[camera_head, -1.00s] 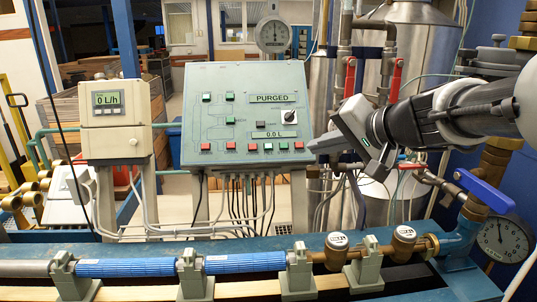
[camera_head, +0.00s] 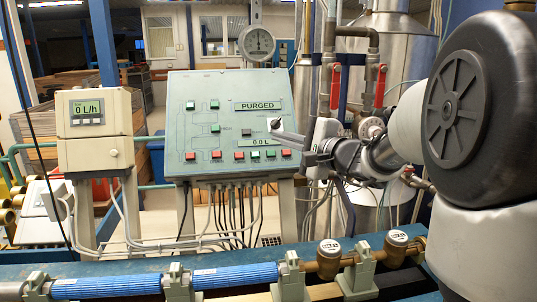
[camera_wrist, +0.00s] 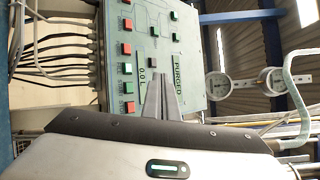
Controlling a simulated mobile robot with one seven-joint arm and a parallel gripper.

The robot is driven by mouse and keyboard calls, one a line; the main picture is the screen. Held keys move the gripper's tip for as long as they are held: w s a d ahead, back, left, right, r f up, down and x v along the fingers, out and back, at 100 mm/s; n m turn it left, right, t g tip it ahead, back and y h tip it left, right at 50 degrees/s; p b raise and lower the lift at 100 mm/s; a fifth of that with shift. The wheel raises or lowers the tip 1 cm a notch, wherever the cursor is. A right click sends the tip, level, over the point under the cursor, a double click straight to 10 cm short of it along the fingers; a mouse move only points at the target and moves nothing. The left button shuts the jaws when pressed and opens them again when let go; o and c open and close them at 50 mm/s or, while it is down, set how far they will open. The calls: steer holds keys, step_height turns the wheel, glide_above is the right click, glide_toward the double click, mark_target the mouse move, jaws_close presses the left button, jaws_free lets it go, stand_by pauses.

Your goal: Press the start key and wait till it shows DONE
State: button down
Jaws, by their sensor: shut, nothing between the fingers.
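The sloped green control panel (camera_head: 178,120) stands in the middle of the head view. Its upper display (camera_head: 257,106) reads PURGED and its lower display (camera_head: 261,142) reads 0.0 L. The green keys also show in the wrist view (camera_wrist: 128,87). In the wrist view the fingertips (camera_wrist: 160,80) overlap the panel; contact is unclear.
A grey meter box (camera_head: 95,130) reading 0 L/h stands left of the panel. Pipes with red valve handles (camera_head: 335,80) rise behind my arm on the right. A blue pipe bench (camera_head: 200,250) crosses the front. A round dial (camera_head: 258,42) stands behind the panel.

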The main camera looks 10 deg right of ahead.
mark_target(271, 153)
steer(key=shift+w+f+b, duration=0.45)
steer(key=shift+w+f, duration=1.05)
steer(key=shift+w, duration=0.15)
steer(key=shift+w+f+b, duration=0.4)
steer(key=shift+w+f, duration=1.05)
steer(key=shift+w, duration=0.15)
steer(key=shift+w+f, duration=0.1)
steer(key=shift+f, duration=0.05)
steer(key=shift+w+f+b, duration=0.15)
steer(key=shift+w+b, duration=0.1)
steer(key=shift+b, duration=0.45)
steer(key=shift+w+f+b, duration=0.25)
steer(key=shift+b, duration=0.2)
stand_by(0.4)
steer(key=shift+s+r, duration=0.55)
steer(key=shift+s, duration=0.05)
